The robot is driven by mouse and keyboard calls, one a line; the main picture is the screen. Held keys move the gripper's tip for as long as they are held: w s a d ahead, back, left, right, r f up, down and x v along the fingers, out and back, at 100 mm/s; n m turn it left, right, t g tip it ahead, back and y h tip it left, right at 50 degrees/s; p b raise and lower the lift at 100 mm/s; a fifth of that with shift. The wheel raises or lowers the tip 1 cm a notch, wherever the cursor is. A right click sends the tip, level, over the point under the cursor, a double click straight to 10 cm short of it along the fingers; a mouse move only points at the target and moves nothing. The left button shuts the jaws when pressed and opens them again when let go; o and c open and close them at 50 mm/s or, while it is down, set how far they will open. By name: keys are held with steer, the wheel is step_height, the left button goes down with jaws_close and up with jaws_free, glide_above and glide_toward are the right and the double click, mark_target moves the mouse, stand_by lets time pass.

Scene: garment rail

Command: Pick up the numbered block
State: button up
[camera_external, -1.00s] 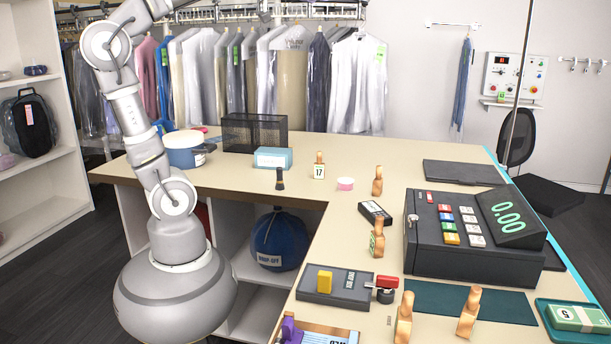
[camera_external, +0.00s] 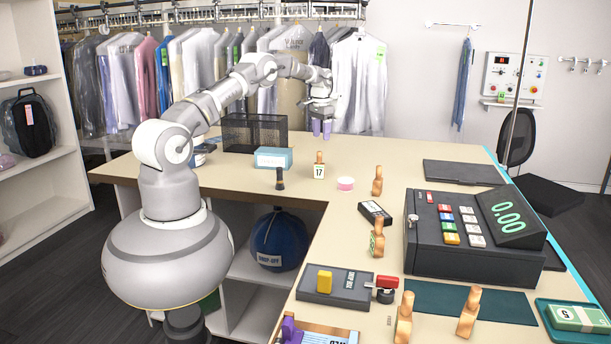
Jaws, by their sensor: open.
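The numbered block, a small wooden piece with a knobbed top and a white label reading 17 (camera_external: 319,170), stands upright on the counter. My gripper (camera_external: 322,133) points down with its purple-tipped fingers apart and empty. In the picture it is just above the block, with a visible gap between them. How far it is in depth from the block is hard to tell. The block is not hidden by my arm.
A light blue box (camera_external: 272,158) and a dark stamp (camera_external: 280,179) stand left of the block, a pink-rimmed cup (camera_external: 345,183) to its right. Similar wooden pieces (camera_external: 377,182) stand farther right, near a black cash register (camera_external: 470,240). A black mesh basket (camera_external: 238,133) is behind.

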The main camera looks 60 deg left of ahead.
mark_target(319, 163)
steer(key=f, duration=0.3)
steer(key=f+b, duration=0.1)
steer(key=f, duration=0.2)
steer(key=s+f, duration=0.1)
steer(key=f, duration=0.2)
steer(key=shift+f+b, duration=0.3)
steer(key=shift+b, duration=0.05)
steer(key=shift+r, duration=0.1)
jaws_close()
